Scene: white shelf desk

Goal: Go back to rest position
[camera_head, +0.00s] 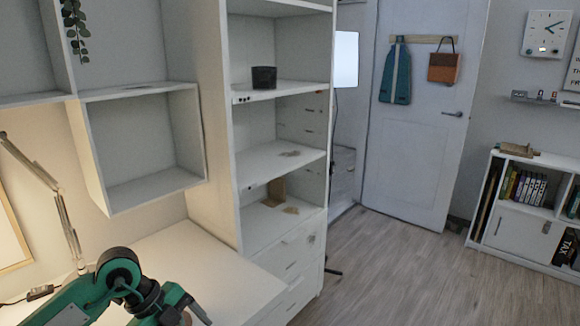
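My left arm comes in at the bottom left in the head view, green and black, over the white desk top (222,268). My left gripper (190,311) is at the bottom edge, partly cut off by the frame. Its fingertips are not clear enough to tell whether it is open or shut, or whether it holds anything.
A desk lamp (66,222) stands at the left. Wooden floor (400,272) is clear towards the white door (416,150). A low bookcase (517,245) stands at right.

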